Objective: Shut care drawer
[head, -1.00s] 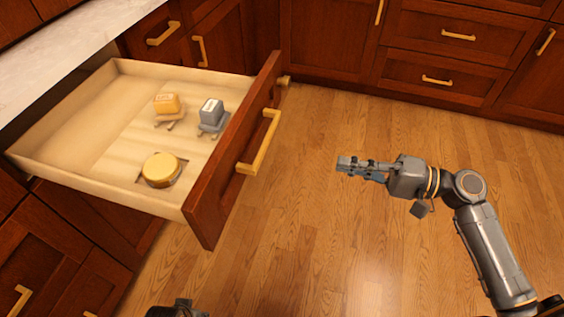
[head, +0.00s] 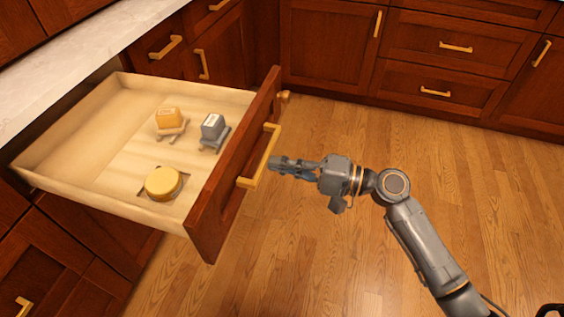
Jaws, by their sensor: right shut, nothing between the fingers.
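The care drawer (head: 235,170) is pulled far out of the cabinet on the left in the head view, with a red-brown wooden front and a gold bar handle (head: 260,155). Inside lie a round yellow tin (head: 162,183), an orange block (head: 168,117) on a small stand and a grey block (head: 212,126) on a small stand. My right gripper (head: 275,164) is shut and empty, just to the right of the handle and pointing left at it. I cannot tell whether its tips touch the handle. My left gripper is not in view.
A pale countertop (head: 75,50) runs above the drawer at upper left. Closed wooden cabinets (head: 330,50) with gold handles stand along the back. The wooden floor (head: 320,250) is clear.

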